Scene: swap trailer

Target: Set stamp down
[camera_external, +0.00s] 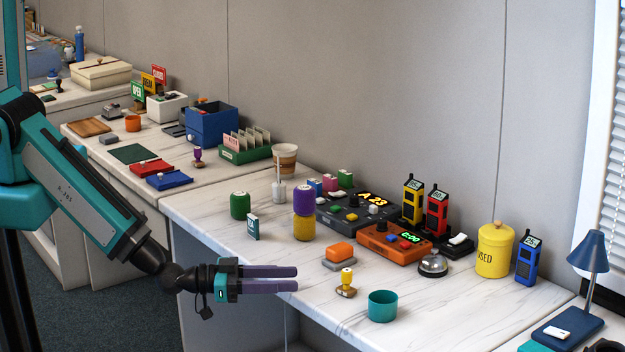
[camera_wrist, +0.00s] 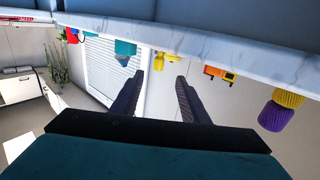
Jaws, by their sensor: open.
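A small stamp (camera_external: 346,283) with a yellow handle and a brown base stands upright on the white marbled desk (camera_external: 290,250), near its front edge. My gripper (camera_external: 297,279) is level, with its two purple fingers pointing right, by the desk's front edge. The stamp stands to the right of the fingertips, apart from them. The fingers are open with nothing between them, which also shows in the wrist view (camera_wrist: 168,82). Another stamp (camera_external: 198,156) with a purple handle stands on the farther desk.
A teal cup (camera_external: 383,306) stands right of the yellow stamp. An orange-topped grey block (camera_external: 339,255) and a purple-on-yellow stack (camera_external: 304,212) stand behind my gripper. An orange device (camera_external: 395,243) and a bell (camera_external: 433,265) are farther back.

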